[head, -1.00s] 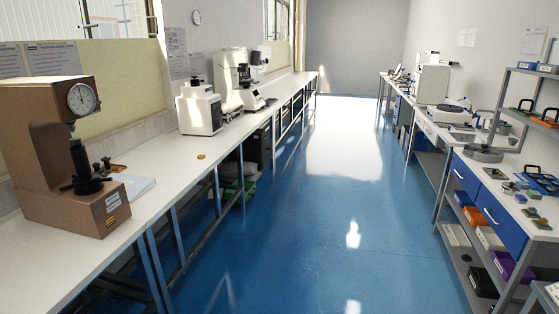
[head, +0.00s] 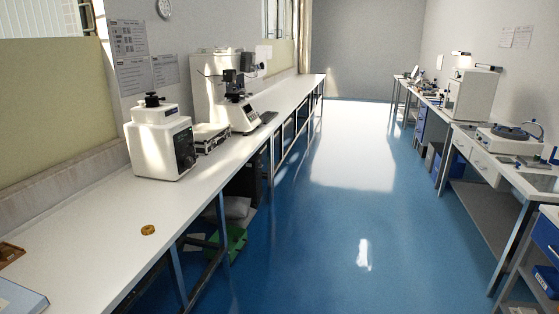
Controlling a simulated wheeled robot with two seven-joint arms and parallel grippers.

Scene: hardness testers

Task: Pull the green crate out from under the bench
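The green crate (head: 236,240) is on the floor under the long left bench (head: 101,233), partly hidden behind the bench's legs and lower rail. Only part of its green side and edge shows. A pale grey bag-like thing (head: 235,207) lies just above or behind it. Neither of my grippers shows in the head view.
The blue floor aisle (head: 330,240) between the benches is clear. Metal legs and a low rail stand along the left bench's front. A white machine (head: 160,143) and a microscope-like tester (head: 236,100) stand on that bench. The right bench (head: 527,181) borders the aisle.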

